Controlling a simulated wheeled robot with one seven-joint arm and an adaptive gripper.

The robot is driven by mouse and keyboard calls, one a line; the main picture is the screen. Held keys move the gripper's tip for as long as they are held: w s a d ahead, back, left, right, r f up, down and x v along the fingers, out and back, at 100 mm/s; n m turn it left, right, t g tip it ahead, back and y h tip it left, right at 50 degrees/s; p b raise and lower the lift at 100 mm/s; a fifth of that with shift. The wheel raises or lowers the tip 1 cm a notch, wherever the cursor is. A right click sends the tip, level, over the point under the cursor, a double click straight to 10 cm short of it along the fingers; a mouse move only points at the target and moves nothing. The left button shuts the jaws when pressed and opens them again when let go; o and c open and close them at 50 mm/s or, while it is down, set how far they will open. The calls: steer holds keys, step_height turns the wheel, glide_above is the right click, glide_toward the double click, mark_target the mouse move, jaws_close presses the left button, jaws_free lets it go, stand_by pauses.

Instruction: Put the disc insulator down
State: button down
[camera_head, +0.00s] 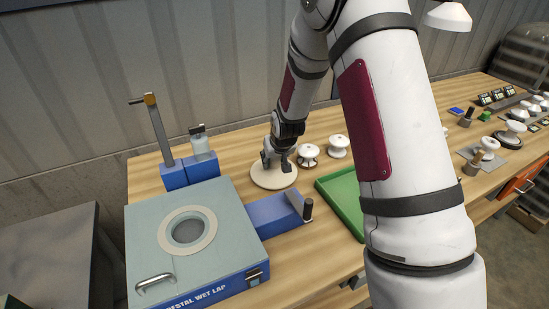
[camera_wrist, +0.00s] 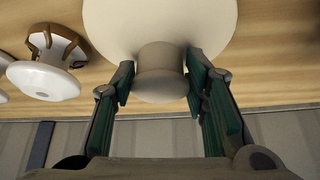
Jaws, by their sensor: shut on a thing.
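My gripper (camera_head: 277,163) is at the back of the bench, pointing down, with its two fingers on either side of a pale beige knob. The wrist view shows this knob, part of the disc insulator (camera_wrist: 160,72), between the green-lined fingers. A wide cream disc (camera_head: 272,182) lies right under my gripper and spreads around the knob in the wrist view (camera_wrist: 115,20). I cannot tell if this disc belongs to the insulator or is a separate pad. Any gap between it and the bench is hidden.
Two white insulators (camera_head: 309,155) (camera_head: 338,146) stand close to the right. A blue wet lap machine (camera_head: 150,235) is at the front left, with a blue block (camera_head: 273,214) beside it. A green tray (camera_head: 345,198) lies to the right, partly behind my arm. A wall is close behind.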

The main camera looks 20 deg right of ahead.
steer(key=c, duration=1.2)
jaws_free()
steer(key=shift+c, duration=0.2)
steer(key=o, duration=0.3)
